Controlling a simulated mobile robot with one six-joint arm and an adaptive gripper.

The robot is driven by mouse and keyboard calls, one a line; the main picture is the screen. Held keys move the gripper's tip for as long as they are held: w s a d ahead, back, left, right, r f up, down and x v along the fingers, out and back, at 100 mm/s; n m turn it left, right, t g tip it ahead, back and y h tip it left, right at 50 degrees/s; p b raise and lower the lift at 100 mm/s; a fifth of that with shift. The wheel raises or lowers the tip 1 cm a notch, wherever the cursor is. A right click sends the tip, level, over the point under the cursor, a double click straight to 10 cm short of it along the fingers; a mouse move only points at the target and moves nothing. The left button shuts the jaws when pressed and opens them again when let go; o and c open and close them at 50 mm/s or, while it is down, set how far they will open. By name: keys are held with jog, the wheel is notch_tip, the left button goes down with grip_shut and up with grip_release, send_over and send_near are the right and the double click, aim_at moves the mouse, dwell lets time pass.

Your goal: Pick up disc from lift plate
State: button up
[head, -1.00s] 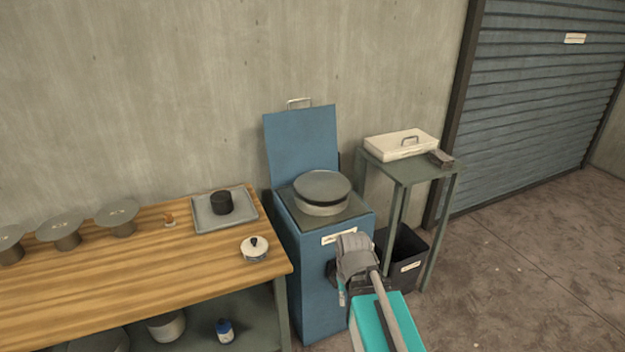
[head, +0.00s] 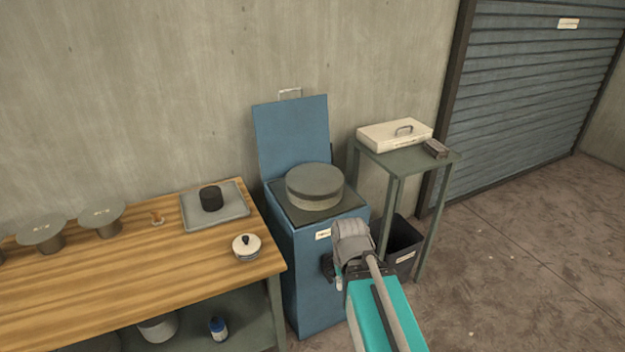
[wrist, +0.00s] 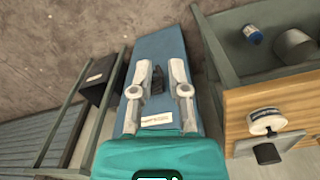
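The disc (head: 315,178) is round, flat and grey. It lies on top of the blue cabinet (head: 318,290), over a paler round band (head: 315,204); I cannot tell where the lift plate begins. My gripper (head: 338,283) is in front of the cabinet, below its top and apart from the disc, mostly hidden behind my wrist. In the wrist view my gripper (wrist: 160,72) has its two fingers spread with a gap. The cabinet front and a dark fitting (wrist: 157,78) show between them, not visibly held. The disc is not seen there.
The cabinet's raised lid (head: 292,138) stands behind the disc. A wooden bench (head: 120,280) is on the left with a tray (head: 235,212) and a lidded jar (head: 246,246). A small side table (head: 425,160) and black bin (head: 405,240) are on the right.

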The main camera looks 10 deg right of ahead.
jog(key=w+d+f+n+t+h+b, duration=0.2)
jog(key=w+d+t+h+b, duration=0.15)
jog(key=w+b, duration=0.45)
jog(key=w+d+f+n+t+h+b, duration=0.2)
jog(key=w+d+t+h+b, duration=0.15)
jog(key=w, duration=0.75)
jog(key=w+a+r+n+t+y+b, duration=0.1)
jog(key=w+a+n+t+b, duration=0.8)
jog(key=w, duration=0.4)
jog(key=shift+w+a+r+n+t+y, duration=0.25)
jog(key=shift+a+n+t, duration=0.35)
jog(key=shift+a, duration=0.45)
jog(key=x, duration=0.7)
jog(key=shift+w+d, duration=0.15)
jog(key=shift+w, duration=0.25)
jog(key=shift+w+d, duration=0.15)
jog(key=shift+w, duration=0.2)
jog(key=shift+w, duration=0.1)
